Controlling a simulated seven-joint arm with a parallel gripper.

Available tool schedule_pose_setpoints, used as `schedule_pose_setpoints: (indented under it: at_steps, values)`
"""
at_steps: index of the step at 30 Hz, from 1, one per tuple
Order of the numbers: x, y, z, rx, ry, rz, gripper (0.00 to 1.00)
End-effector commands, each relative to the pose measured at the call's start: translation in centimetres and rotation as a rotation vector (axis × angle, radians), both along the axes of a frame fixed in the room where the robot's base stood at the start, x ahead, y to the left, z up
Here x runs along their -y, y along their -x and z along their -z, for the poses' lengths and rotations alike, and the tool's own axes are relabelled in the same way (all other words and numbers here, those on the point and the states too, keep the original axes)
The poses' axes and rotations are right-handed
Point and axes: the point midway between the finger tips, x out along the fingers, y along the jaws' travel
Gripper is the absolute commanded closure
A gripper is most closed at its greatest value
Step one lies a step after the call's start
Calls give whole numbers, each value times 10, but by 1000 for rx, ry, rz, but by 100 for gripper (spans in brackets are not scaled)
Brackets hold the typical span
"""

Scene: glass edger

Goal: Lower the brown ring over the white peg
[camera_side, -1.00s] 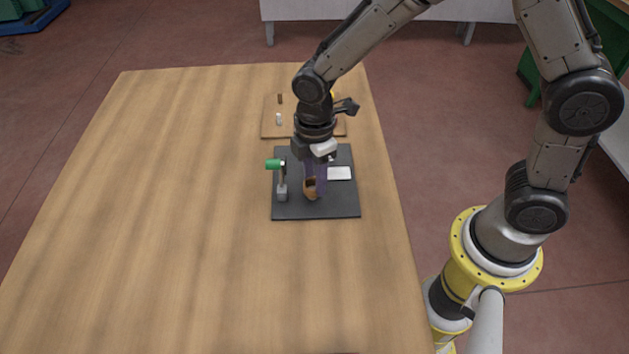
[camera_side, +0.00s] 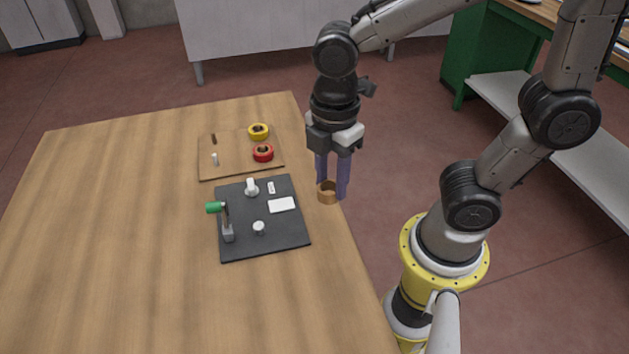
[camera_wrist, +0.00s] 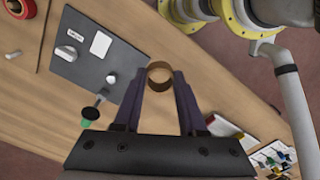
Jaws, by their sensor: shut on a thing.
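The brown ring (camera_side: 327,192) is held between the fingertips of my gripper (camera_side: 332,188), which is shut on it. In the wrist view the ring (camera_wrist: 160,76) sits between the two purple fingers, its opening visible. In the side view it appears near the table's right edge, right of the dark mat; its height is hard to judge. A small white peg (camera_side: 214,159) stands upright on the wooden board (camera_side: 240,169), bare and well left of my gripper. The ring is apart from it.
The board also carries a yellow ring (camera_side: 258,131), a red ring (camera_side: 263,153) and a dark peg (camera_side: 213,138). The dark mat (camera_side: 285,236) holds two white knobs (camera_side: 252,187) (camera_side: 259,228), a white plate (camera_side: 281,205) and a green-handled upright (camera_side: 214,208). The table's left is clear.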

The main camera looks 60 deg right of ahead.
Motion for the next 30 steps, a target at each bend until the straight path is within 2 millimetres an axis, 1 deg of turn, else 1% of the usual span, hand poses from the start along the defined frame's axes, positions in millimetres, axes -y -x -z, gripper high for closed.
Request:
schedule_pose_setpoints:
  at_steps: [2, 5, 8, 9, 11, 12, 14, 15, 19, 23, 24, 26, 27, 29, 30]
  values:
    - [-3, -9, -11, 5, -2, 2, 100]
    - [-11, -31, -27, 3, -1, 8, 100]
    - [-17, -65, -43, 2, -1, 29, 100]
    - [-19, -79, -49, 1, -1, 40, 100]
    - [-22, -101, -56, 1, 0, 56, 100]
    - [-23, -115, -59, 1, -1, 68, 100]
    - [-23, -136, -63, 0, 0, 85, 100]
    - [-23, -150, -65, -1, 0, 97, 100]
    - [-19, -194, -66, -1, 0, 136, 100]
    - [-12, -236, -60, -1, 0, 176, 100]
    - [-8, -249, -56, -2, 1, 189, 100]
    - [-2, -267, -50, -1, 1, 209, 100]
    - [2, -279, -45, -2, 1, 222, 100]
    - [10, -296, -36, -1, 0, 242, 100]
    - [15, -307, -29, -2, 1, 256, 100]
